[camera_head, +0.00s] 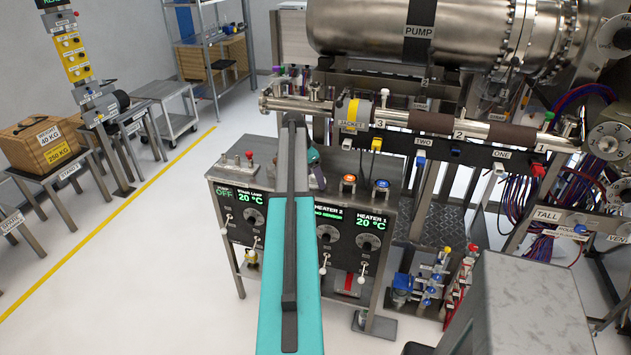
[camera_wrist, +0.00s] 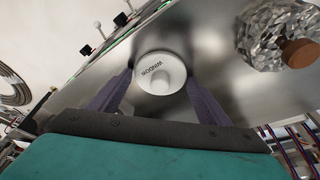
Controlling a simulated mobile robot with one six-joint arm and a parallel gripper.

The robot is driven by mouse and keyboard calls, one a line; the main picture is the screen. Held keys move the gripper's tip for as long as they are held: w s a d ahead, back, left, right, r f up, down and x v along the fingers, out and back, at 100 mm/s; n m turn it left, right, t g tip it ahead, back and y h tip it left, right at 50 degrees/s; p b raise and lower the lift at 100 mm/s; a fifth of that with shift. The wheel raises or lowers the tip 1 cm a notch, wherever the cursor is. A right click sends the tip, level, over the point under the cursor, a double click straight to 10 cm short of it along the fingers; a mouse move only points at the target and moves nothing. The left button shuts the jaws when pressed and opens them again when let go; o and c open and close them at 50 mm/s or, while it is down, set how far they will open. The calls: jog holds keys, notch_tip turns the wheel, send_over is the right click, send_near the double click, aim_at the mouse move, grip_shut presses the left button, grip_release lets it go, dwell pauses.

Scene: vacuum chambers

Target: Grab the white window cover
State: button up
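The white window cover (camera_wrist: 160,73) is a round white disc with a small knob and the word WINDOW, seen in the wrist view against a shiny metal surface (camera_wrist: 205,50). My gripper (camera_wrist: 160,76) has its two dark fingers spread apart, one at each side of the cover. The fingertips are close to the cover's edges; I cannot see clear contact. In the head view my teal arm reaches over the heater console (camera_head: 340,232) and blocks sight of the cover.
A crumpled foil bundle with a brown cork-like end (camera_wrist: 298,52) lies right of the cover in the wrist view. Small levers (camera_wrist: 99,29) stand at upper left. In the head view, the orange button (camera_head: 349,179) and blue button (camera_head: 382,184) sit right of my arm, below the tube (camera_head: 480,128).

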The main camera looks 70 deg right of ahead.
aim_at(313, 177)
jog(key=c, duration=0.6)
jog(key=shift+r, duration=0.2)
jog(key=shift+r+b, duration=0.95)
jog(key=shift+r, duration=0.45)
jog(key=shift+a+r, duration=0.15)
jog(key=shift+a, duration=0.1)
jog(key=shift+s+a+r+b, duration=0.25)
jog(key=shift+s+a+b, duration=0.35)
jog(key=shift+a, duration=1.95)
jog(key=shift+s+a+r+b, duration=0.3)
jog(key=shift+a+b, duration=0.6)
jog(key=shift+a, duration=1.65)
jog(key=shift+s+a+r+b, duration=0.25)
jog(key=shift+s+a+b, duration=0.35)
jog(key=shift+a, duration=1.95)
jog(key=shift+w, duration=0.15)
